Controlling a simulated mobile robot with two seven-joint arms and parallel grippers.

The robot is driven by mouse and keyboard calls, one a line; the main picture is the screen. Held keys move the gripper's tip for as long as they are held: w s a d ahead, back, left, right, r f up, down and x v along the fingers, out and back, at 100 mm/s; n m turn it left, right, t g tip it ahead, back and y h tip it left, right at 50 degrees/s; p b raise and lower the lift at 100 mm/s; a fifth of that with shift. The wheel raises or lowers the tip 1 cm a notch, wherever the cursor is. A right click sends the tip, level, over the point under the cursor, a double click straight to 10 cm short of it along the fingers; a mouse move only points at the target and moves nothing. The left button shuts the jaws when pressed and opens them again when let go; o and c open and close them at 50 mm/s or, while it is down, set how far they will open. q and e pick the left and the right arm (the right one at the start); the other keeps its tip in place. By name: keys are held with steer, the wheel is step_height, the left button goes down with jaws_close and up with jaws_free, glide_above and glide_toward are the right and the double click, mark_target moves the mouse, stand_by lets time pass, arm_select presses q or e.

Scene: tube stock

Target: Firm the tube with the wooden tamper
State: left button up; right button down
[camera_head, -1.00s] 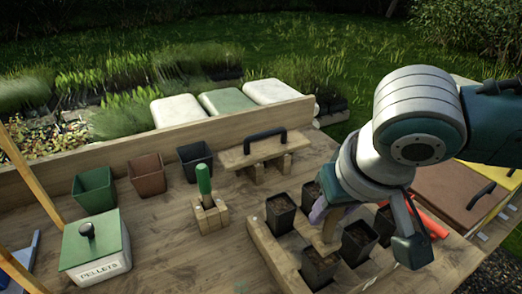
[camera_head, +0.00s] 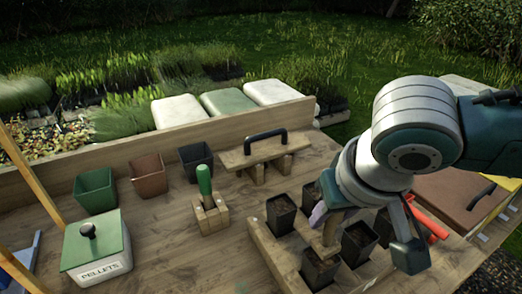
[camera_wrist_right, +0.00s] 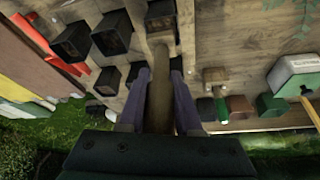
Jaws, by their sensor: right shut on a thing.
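My right gripper (camera_head: 331,216) is shut on the wooden tamper (camera_head: 330,234), which points down over the rack. In the right wrist view the tamper (camera_wrist_right: 160,85) runs between the two purple fingers. Its lower end is close to the soil-filled black tube (camera_head: 320,270) at the front of the wooden rack (camera_head: 276,255); I cannot tell whether it touches the soil. Other black tubes with soil, such as one at the rack's back left (camera_head: 281,213), stand in the rack. My left gripper is not in view.
A green-handled tool (camera_head: 204,182) stands in a wooden holder left of the rack. A board with a black handle (camera_head: 265,150) is behind. A PELLETS box (camera_head: 97,250) and empty green, brown (camera_head: 148,177) and black pots stand left. The table front between is clear.

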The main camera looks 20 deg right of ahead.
mark_target(325, 235)
steer(key=shift+f, duration=0.25)
stand_by(0.4)
steer(key=shift+f, duration=0.4)
steer(key=shift+f+b, duration=0.35)
steer(key=shift+b, duration=0.05)
steer(key=shift+f, duration=0.1)
steer(key=shift+f+b, duration=0.3)
steer(key=shift+f, duration=0.2)
steer(key=shift+f+p, duration=0.3)
steer(key=shift+f, duration=0.05)
stand_by(0.9)
steer(key=shift+f, duration=0.3)
stand_by(0.6)
